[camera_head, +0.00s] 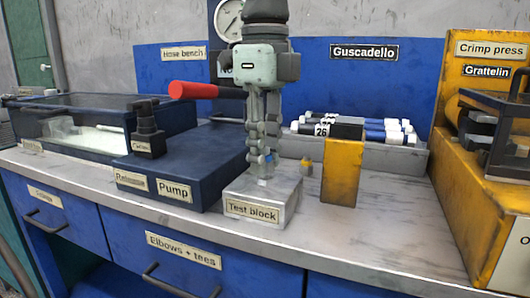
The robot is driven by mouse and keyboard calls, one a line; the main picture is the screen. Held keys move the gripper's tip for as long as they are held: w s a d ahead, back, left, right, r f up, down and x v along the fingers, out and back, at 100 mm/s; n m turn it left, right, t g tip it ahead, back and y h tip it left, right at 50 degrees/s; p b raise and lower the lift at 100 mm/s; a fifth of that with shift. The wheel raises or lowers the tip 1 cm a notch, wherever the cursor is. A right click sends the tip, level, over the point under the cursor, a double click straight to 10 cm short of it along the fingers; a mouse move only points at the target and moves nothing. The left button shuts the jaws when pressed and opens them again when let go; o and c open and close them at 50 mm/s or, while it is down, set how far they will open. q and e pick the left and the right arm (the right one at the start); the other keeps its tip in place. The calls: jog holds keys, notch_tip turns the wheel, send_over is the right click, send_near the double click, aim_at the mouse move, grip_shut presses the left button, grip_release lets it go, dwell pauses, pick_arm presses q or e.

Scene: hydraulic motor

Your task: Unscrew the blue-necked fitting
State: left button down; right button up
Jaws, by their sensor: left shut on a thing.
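My left gripper (262,158) points straight down over the test block (262,208), a pale metal block labelled "Test block" on the bench. Its fingers are closed on the blue-necked fitting (263,182) at the top of the block. Only a small bluish bit of the fitting shows below the fingertips; the rest is hidden by the fingers. I cannot tell how far the fitting sits in the block. My right gripper is not in view.
A yellow block (342,172) stands right of the test block, with a small brass-coloured piece (307,166) between. The pump (185,165) with its red handle (194,90) is close on the left. Hoses (352,131) lie behind; the crimp press (490,170) is far right. The front right benchtop is clear.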

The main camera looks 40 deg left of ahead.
pick_arm(q)
jog(key=n, duration=0.2)
jog(key=shift+n, duration=0.3)
jog(key=n, duration=0.3)
jog(key=shift+n, duration=0.3)
jog(key=shift+n, duration=0.4)
jog(key=c, duration=1.4)
grip_release()
jog(key=shift+r, duration=0.1)
